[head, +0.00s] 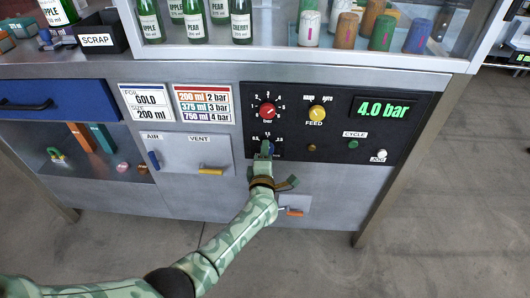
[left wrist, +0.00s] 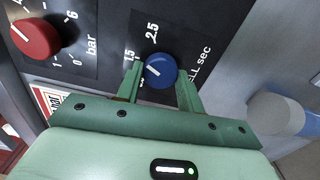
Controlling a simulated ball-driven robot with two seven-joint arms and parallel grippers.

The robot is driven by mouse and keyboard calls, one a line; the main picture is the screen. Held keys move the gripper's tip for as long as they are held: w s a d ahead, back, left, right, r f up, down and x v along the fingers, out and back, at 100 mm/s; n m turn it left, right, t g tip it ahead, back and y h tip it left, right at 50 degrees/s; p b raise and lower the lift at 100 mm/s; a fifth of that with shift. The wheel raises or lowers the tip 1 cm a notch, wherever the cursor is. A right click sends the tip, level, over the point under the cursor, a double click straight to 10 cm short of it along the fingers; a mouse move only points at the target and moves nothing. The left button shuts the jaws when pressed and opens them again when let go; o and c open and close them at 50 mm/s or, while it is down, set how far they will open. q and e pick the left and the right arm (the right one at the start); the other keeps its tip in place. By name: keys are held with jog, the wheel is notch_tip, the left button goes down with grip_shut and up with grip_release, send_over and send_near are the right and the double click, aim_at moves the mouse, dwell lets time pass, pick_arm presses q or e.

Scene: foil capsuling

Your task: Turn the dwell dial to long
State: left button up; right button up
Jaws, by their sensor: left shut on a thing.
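The dwell dial is a small blue knob (left wrist: 161,71) with a white pointer mark, low on the black control panel (head: 335,130). In the left wrist view 1.5 and 2.5 are printed beside it, and "sec" follows a partly hidden word. The mark's exact setting is hard to tell. In the head view the dial (head: 266,146) is partly hidden by my left gripper (head: 263,155). My left gripper, also in the left wrist view (left wrist: 160,82), is shut on the dial, one green finger on each side. My right gripper is not in view.
The red bar knob (head: 267,111) sits just above the dial, and a yellow feed knob (head: 317,113) is to its right. A display (head: 382,109) reads 4.0 bar. A yellow vent handle (head: 210,171) and an orange handle (head: 293,212) stick out nearby.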

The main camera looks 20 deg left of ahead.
pick_arm(q)
jog(key=m+p, duration=0.1)
jog(key=m, duration=0.5)
jog(key=shift+d+m, duration=0.1)
jog(key=shift+m, duration=0.3)
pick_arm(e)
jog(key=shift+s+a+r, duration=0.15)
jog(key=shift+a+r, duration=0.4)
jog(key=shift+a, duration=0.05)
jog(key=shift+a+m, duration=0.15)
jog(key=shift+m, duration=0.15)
